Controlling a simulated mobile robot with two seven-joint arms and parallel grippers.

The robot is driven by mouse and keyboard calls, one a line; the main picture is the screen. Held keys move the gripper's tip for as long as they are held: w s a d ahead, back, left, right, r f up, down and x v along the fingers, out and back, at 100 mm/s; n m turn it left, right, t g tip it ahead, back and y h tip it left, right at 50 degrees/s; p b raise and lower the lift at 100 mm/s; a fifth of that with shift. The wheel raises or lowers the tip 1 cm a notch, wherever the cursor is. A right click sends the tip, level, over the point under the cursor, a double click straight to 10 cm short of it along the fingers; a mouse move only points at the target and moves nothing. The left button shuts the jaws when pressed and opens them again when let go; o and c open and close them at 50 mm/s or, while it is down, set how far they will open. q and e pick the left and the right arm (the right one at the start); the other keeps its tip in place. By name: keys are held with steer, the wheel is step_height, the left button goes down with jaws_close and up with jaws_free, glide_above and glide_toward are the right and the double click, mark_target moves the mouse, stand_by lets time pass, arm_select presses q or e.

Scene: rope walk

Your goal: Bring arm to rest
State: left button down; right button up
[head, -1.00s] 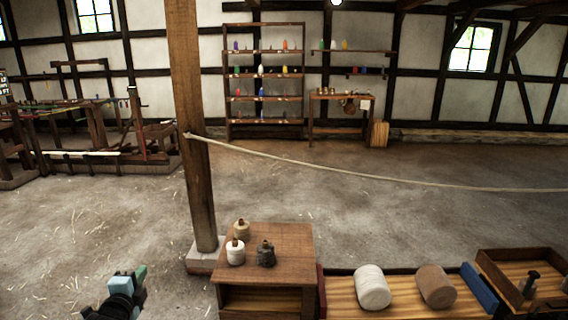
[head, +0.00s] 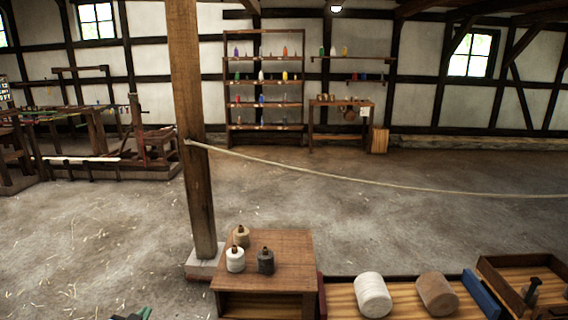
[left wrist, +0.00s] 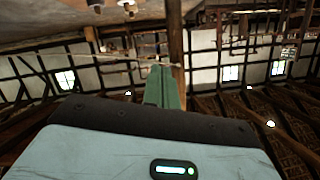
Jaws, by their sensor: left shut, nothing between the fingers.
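My left gripper (head: 140,314) shows only as a small green and dark tip at the bottom edge of the head view, left of the small wooden table. In the left wrist view its green fingers (left wrist: 162,88) are together, with nothing seen between them. That view shows the room upside down, with the post and the rope behind the fingers. The gripper is apart from every object. My right gripper is in neither view.
A small wooden table (head: 290,262) bears three spools. A wooden post (head: 190,140) stands behind it, with a rope (head: 330,174) running right from it. A bench (head: 340,298) at right holds two rolls and a tray (head: 490,266).

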arm_select(q)
steer(key=s+d+f+g+h, duration=0.1)
steer(key=s+d+f+g, duration=0.1)
steer(key=s+d+f, duration=0.5)
steer(key=s+d+f+g, duration=0.1)
steer(key=s+d+f, duration=0.2)
steer(key=s, duration=0.8)
steer(key=s+d+f+g+h, duration=0.1)
steer(key=s+d+f, duration=0.2)
steer(key=s, duration=0.9)
steer(key=s+d+f+n+g+h, duration=0.1)
steer(key=s+d+f, duration=0.1)
steer(key=s, duration=1)
steer(key=shift+d+f+g, duration=0.4)
steer(key=shift+d, duration=0.15)
